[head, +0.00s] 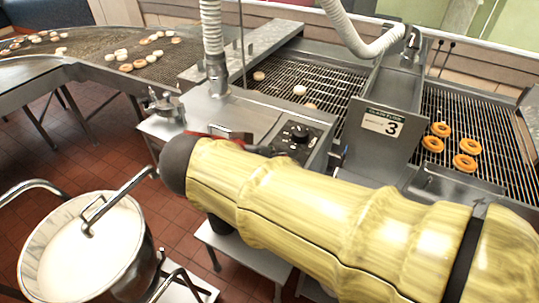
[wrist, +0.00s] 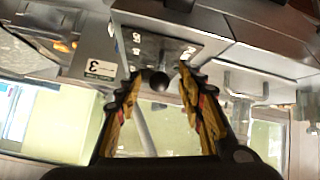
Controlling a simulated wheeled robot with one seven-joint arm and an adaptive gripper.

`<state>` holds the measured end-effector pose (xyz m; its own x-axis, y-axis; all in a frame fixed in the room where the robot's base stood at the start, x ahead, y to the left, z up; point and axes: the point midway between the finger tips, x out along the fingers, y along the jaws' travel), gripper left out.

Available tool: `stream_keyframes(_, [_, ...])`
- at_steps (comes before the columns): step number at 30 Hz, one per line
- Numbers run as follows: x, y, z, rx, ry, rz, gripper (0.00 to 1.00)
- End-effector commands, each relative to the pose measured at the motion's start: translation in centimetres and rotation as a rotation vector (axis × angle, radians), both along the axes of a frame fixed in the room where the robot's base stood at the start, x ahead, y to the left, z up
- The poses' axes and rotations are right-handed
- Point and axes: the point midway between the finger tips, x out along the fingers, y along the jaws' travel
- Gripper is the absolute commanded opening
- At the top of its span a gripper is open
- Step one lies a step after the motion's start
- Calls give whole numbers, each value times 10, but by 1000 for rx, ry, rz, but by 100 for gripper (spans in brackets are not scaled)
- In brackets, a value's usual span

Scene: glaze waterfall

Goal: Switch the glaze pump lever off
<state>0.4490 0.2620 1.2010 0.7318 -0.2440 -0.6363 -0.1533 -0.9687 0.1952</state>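The glaze machine's control panel (head: 292,140) has a black dial (head: 299,132) and stands just behind my arm in the head view. The panel also shows upside down at the top of the wrist view (wrist: 150,44). A dark round knob (wrist: 159,81) sits between my fingertips there; it looks like the end of a lever, but I cannot tell for sure. My gripper (wrist: 158,76) is open, with a yellow-and-black finger on each side of the knob and gaps visible. My arm hides most of the gripper in the head view.
A white glaze pot (head: 82,245) stands at the lower left. A divider with a "3" sign (head: 382,124) rises right of the panel. Doughnuts (head: 464,162) lie on the right rack. A pale hose (head: 212,30) drops behind the panel.

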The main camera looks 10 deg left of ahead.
Motion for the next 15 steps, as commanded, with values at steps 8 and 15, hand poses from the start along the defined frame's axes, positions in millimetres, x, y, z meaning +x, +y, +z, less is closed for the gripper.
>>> stream_keyframes(8, [-41,15,35,3,-1,6,39])
stream_keyframes(15, [-69,24,60,2,-1,4,39])
